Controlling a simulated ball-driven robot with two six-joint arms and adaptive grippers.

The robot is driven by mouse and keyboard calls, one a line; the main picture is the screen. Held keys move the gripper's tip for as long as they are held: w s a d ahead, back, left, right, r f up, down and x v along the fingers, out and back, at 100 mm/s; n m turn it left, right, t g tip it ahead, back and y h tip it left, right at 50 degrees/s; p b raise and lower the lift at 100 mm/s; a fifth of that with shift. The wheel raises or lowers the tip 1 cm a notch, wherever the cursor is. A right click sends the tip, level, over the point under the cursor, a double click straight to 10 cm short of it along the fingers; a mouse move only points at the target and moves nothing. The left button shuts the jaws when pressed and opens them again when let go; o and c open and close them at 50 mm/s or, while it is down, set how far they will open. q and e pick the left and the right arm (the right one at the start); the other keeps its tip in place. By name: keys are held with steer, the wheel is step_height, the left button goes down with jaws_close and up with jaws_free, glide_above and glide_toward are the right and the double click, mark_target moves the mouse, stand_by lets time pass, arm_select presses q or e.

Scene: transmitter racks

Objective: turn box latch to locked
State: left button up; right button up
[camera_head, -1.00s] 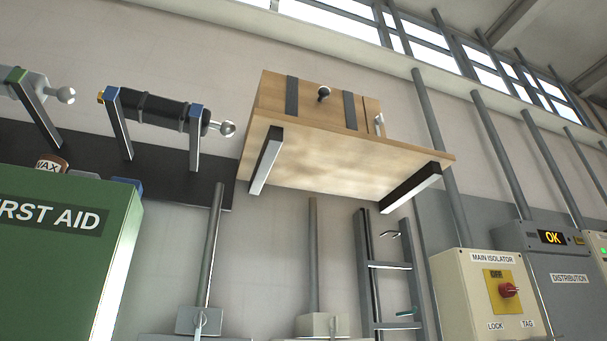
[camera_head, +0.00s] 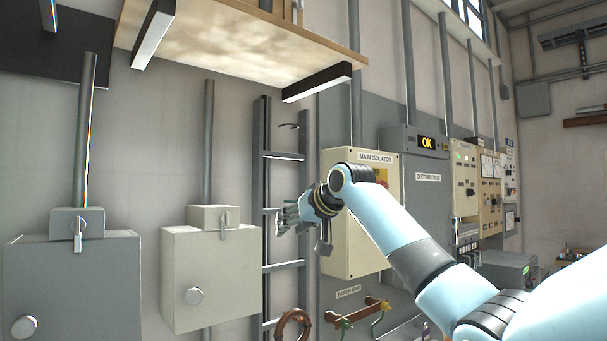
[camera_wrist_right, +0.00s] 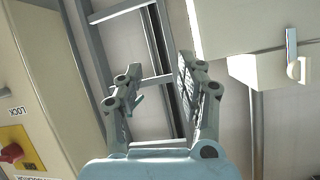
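In the right wrist view, rotated, the housing (camera_wrist_right: 250,72) and lever (camera_wrist_right: 292,68) show at the right. A darker grey box (camera_head: 75,285) to the left has a similar lever (camera_head: 78,236) and knob (camera_head: 24,327). I cannot tell which part is the latch. My right gripper (camera_head: 284,219) is open and empty (camera_wrist_right: 160,68), right of the light box. My left gripper is out of view.
A cable ladder (camera_head: 268,235) runs up the wall behind my right gripper. The main isolator cabinet (camera_head: 335,225) stands close to its right. A wooden shelf (camera_head: 240,65) with brackets overhangs above. An earth bar (camera_head: 358,312) sits below.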

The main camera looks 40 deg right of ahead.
steer(key=s+a+r+n+t+p, duration=0.1)
steer(key=s+r, duration=0.2)
steer(key=r, duration=1)
steer(key=s+r+t+p, duration=0.2)
steer(key=s+r, duration=0.1)
steer(key=r, duration=0.9)
steer(key=n+t+y+p, duration=0.1)
steer(key=n+p, duration=0.1)
glide_toward(298, 11)
steer(key=w+f, duration=0.1)
steer(key=f, duration=0.1)
steer(key=w+d+f, duration=0.1)
steer(key=w+f, duration=0.2)
steer(key=f, duration=0.1)
steer(key=shift+w+d+f, duration=0.15)
steer(key=s+a+r+t+p, duration=0.1)
steer(key=s+r, duration=0.6)
steer(key=s, duration=0.1)
steer(key=w+a+p, duration=0.1)
steer(key=w+p, duration=0.4)
steer(key=w, duration=0.5)
steer(key=shift+w+r, duration=0.15)
steer(key=shift+w, duration=0.25)
steer(key=shift+a, duration=0.1)
jaws_close()
